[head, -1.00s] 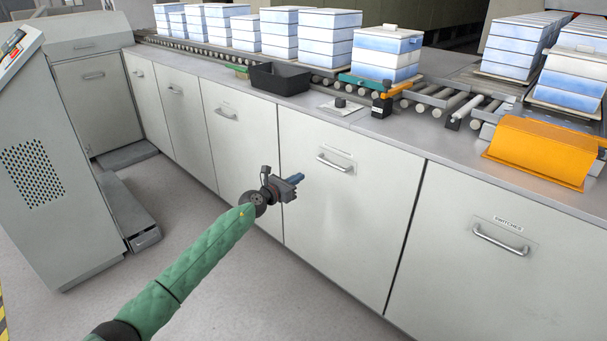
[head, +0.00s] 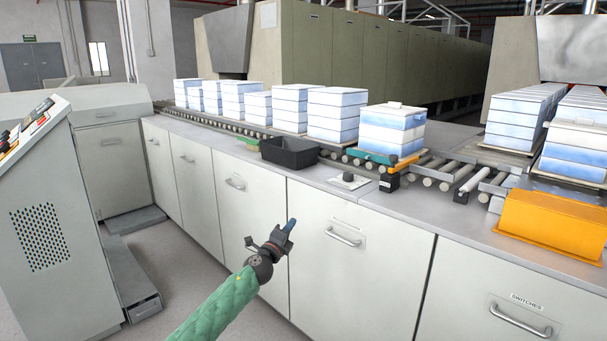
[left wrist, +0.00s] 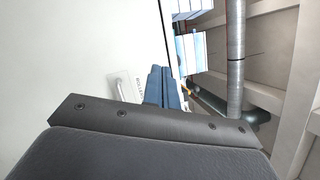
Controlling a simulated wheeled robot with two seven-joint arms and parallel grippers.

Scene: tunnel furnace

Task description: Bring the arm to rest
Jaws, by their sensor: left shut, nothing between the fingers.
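My left arm, in a green sleeve, reaches in from the bottom of the head view. Its left gripper (head: 291,226) is in front of the white cabinet doors, below the counter edge, with its blue fingers pointing up and to the right. The fingers are shut and hold nothing. In the left wrist view the blue fingers (left wrist: 162,88) lie together, with a white cabinet door (left wrist: 80,60) behind them. My right gripper is in neither view.
Stacked white-and-blue boxes (head: 392,130) stand on the roller conveyor. A control console (head: 45,220) stands at left. The floor between console and cabinets is clear.

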